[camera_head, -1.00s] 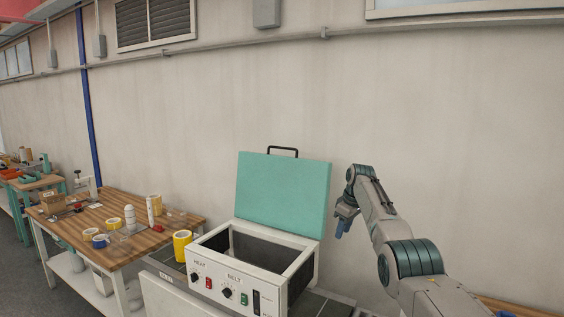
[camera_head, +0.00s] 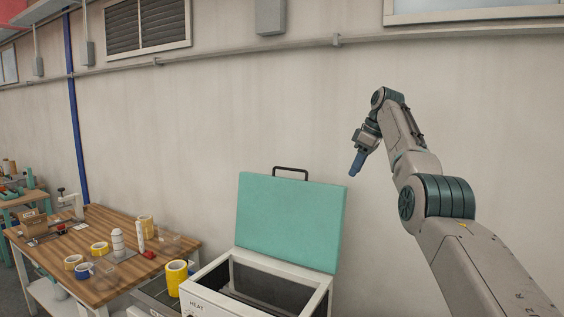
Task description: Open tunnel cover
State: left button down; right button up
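The tunnel cover (camera_head: 290,220) is a flat teal panel with a black handle (camera_head: 291,172) on its top edge. It stands raised, tilted back at the rear of the white heat tunnel box (camera_head: 210,284), whose dark inside shows. My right gripper (camera_head: 355,166) is in the air to the right of the cover's upper edge, apart from it, with its blue fingers pointing down. The fingers are seen from the side, so any gap between them cannot be made out. My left gripper is not in view.
A yellow tape roll (camera_head: 176,276) stands beside the box's left side. A wooden table (camera_head: 127,278) at the left holds several tape rolls, a white bottle (camera_head: 117,243) and a cardboard box (camera_head: 33,222). A bare wall (camera_head: 480,130) is behind the cover.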

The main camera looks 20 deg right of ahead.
aim_at(298, 222)
jog(key=i, duration=1.4)
